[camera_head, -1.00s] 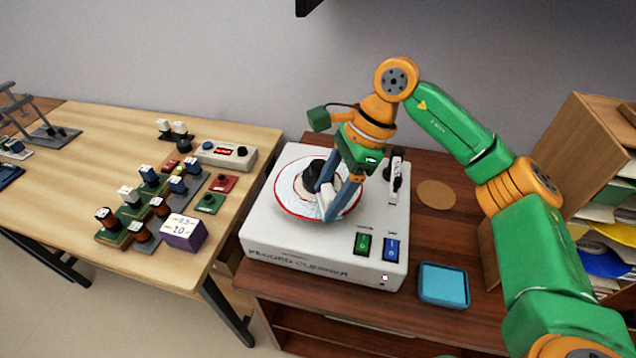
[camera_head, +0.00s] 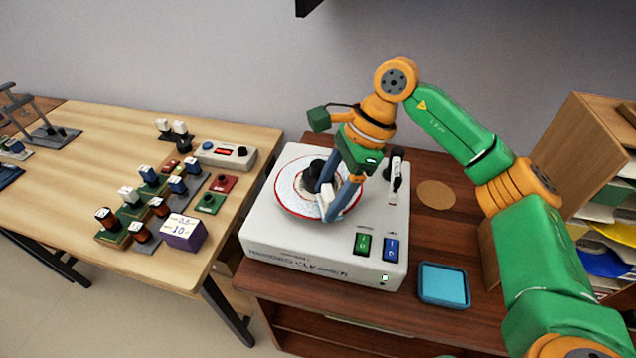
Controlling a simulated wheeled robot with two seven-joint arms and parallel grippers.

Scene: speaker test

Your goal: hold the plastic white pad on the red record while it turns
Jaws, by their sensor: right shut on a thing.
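The record (camera_head: 290,192) lies flat on the white record cleaner (camera_head: 268,232). Its top looks mostly white, with a red rim showing around the edge. A black clamp (camera_head: 313,172) stands at its middle. My right gripper (camera_head: 328,208) points down over the front right part of the record, just beside the clamp. It is shut on the white pad (camera_head: 325,196), which is mostly hidden between the fingers. The pad appears to be at the record's surface, but I cannot tell for sure that it touches. My left gripper is not in view.
The cleaner has a green switch (camera_head: 362,243), a blue switch (camera_head: 391,250) and a black-and-white arm (camera_head: 396,172) on its right. A blue tray (camera_head: 443,285) and a round cork disc (camera_head: 435,194) lie to the right. A wooden shelf (camera_head: 540,150) stands further right.

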